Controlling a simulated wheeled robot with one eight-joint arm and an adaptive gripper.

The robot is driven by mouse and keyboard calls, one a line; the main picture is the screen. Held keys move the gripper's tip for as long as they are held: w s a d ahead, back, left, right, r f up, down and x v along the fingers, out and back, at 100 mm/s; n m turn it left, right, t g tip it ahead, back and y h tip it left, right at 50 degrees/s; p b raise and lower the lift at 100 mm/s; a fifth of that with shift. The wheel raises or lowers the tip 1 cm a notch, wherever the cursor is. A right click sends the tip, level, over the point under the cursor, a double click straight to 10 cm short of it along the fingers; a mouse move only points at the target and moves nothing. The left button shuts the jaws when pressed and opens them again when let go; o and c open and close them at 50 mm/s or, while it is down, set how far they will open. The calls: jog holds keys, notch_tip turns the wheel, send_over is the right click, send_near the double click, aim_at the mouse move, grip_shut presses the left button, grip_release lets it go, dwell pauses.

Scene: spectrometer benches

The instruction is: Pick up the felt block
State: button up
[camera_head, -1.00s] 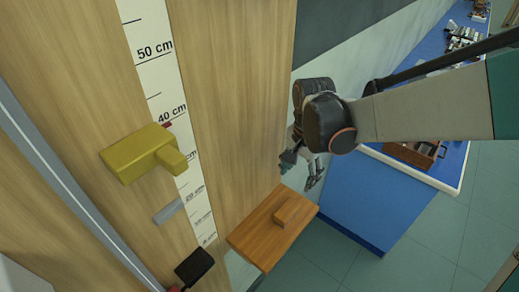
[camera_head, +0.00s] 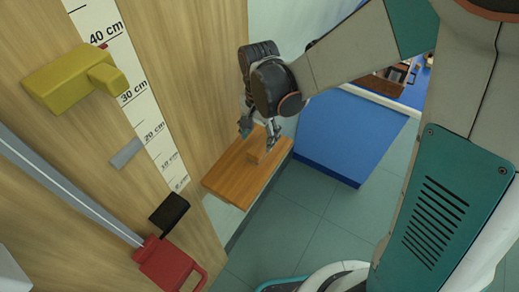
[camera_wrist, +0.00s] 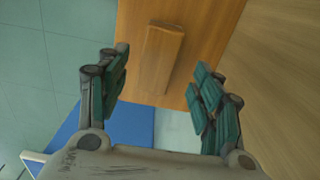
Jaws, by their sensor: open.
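A small brown wooden-looking block (camera_head: 254,160), which I take to be the felt block, lies on a flat wooden ledge (camera_head: 222,180) at the base of the tall wooden panel. My gripper (camera_head: 259,134) is just above it, pointing down, its fingers partly overlapping the block's far end in the head view. In the wrist view the block (camera_wrist: 162,57) is a long bar on the ledge, between and slightly beyond the fingertips. My gripper (camera_wrist: 160,76) is open and empty there, with one finger on each side. No felt face is visible.
The wooden panel carries a centimetre scale (camera_head: 137,98), a yellow block (camera_head: 70,82), a black piece (camera_head: 168,212) and a red handle (camera_head: 168,265). A blue bench (camera_head: 340,135) stands right of the ledge. Open floor (camera_head: 290,225) lies in front.

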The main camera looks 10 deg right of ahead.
aim_at(260, 145)
notch_tip(260, 145, down, 5)
jog(key=b, duration=0.3)
jog(key=shift+d, duration=0.15)
jog(key=shift+r, duration=0.1)
jog(key=shift+c, duration=0.2)
jog(key=c, duration=1.2)
notch_tip(260, 145, up, 20)
jog(key=p, duration=1.3)
jog(key=shift+p, duration=0.4)
